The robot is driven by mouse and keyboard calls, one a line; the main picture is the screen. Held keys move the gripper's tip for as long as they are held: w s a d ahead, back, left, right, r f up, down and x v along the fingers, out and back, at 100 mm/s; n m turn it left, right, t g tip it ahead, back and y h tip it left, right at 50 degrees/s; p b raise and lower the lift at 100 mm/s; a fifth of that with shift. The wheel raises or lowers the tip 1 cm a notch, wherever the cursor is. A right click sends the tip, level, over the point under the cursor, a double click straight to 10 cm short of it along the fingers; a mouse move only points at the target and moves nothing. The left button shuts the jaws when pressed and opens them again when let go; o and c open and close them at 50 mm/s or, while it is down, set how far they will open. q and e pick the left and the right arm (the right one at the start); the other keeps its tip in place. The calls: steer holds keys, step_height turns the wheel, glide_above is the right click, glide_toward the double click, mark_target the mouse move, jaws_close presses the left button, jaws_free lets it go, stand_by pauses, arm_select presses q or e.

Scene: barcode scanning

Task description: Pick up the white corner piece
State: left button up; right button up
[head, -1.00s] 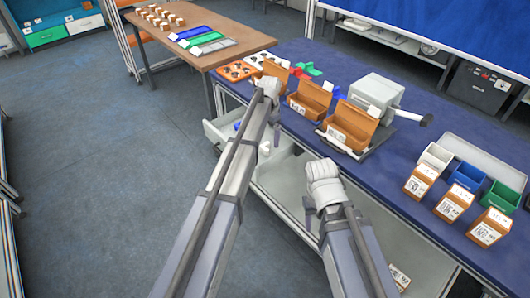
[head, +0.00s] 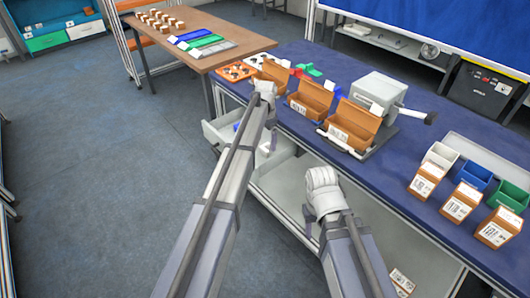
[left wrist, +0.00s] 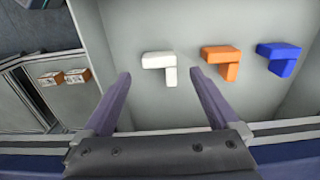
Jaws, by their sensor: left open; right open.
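The white corner piece (left wrist: 158,59) is an L-shaped block lying on the grey floor of an open drawer (head: 215,136). In the left wrist view it lies ahead of and between the open, empty fingers of my left gripper (left wrist: 161,74), not held. In the head view my left gripper (head: 265,90) is at the bench's front edge by the drawer, its fingers hidden behind the wrist. My right gripper (head: 322,178) is in front of the bench, lower and further right, holding nothing that I can see.
An orange corner piece (left wrist: 221,60) and a blue one (left wrist: 280,55) lie to the right of the white one. Small labelled boxes (left wrist: 64,77) show at left, outside the drawer wall. Open brown boxes (head: 312,99) stand on the blue bench (head: 400,160) above.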

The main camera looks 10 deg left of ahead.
mark_target(265, 148)
arm_select(q)
steer(key=f+b, duration=0.2)
steer(key=f, duration=0.1)
steer(key=f+b, duration=0.1)
steer(key=shift+s+a+f+b, duration=0.15)
steer(key=shift+s+f+b, duration=0.15)
steer(key=shift+b, duration=0.1)
steer(key=shift+r, duration=0.1)
steer(key=shift+c, duration=0.3)
steer(key=c, duration=1.3)
